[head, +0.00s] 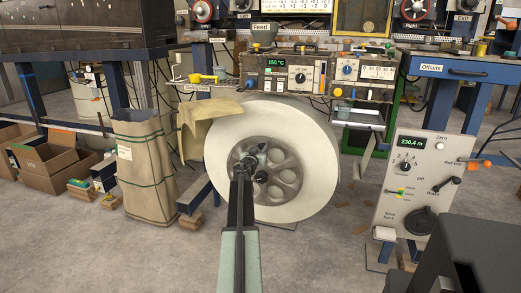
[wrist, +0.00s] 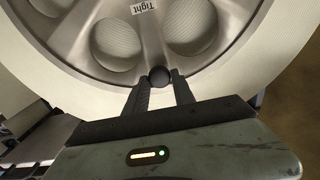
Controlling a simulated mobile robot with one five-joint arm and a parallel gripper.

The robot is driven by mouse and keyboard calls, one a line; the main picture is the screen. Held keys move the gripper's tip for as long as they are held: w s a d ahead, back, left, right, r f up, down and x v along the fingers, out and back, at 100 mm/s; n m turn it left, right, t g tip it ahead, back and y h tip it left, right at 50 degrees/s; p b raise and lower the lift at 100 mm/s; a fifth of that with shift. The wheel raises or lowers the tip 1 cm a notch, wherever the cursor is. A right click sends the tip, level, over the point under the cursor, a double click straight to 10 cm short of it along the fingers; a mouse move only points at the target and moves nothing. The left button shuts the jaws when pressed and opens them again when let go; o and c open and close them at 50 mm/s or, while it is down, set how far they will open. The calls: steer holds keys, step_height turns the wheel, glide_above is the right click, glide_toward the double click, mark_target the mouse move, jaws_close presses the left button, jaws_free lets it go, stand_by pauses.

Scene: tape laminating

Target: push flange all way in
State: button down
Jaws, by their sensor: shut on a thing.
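The flange (wrist: 90,73) is a grey metal disc with round holes, seen on the face of a large white roll (head: 224,128) in the head view. My gripper (wrist: 161,82) is shut on a small dark round knob (wrist: 159,76) in front of the flange. In the head view my arm reaches forward to the middle of the flange, and my gripper (head: 250,162) hides part of the hub. Whether the flange sits flush against the roll cannot be told.
A control panel (head: 421,185) with dials and a lever stands to the right. A brown paper sack (head: 145,160) and cardboard boxes (head: 45,160) stand to the left. The machine's control box (head: 318,75) is above the roll. Bare floor lies in front on the left.

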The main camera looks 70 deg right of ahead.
steer(key=d, duration=0.4)
steer(key=shift+w, duration=0.25)
steer(key=c, duration=1.1)
jaws_free()
steer(key=shift+o, duration=0.2)
steer(key=shift+a, duration=0.1)
steer(key=shift+s+a, duration=0.1)
steer(key=a, duration=0.7)
steer(key=shift+s+a, duration=0.2)
steer(key=shift+a, duration=0.15)
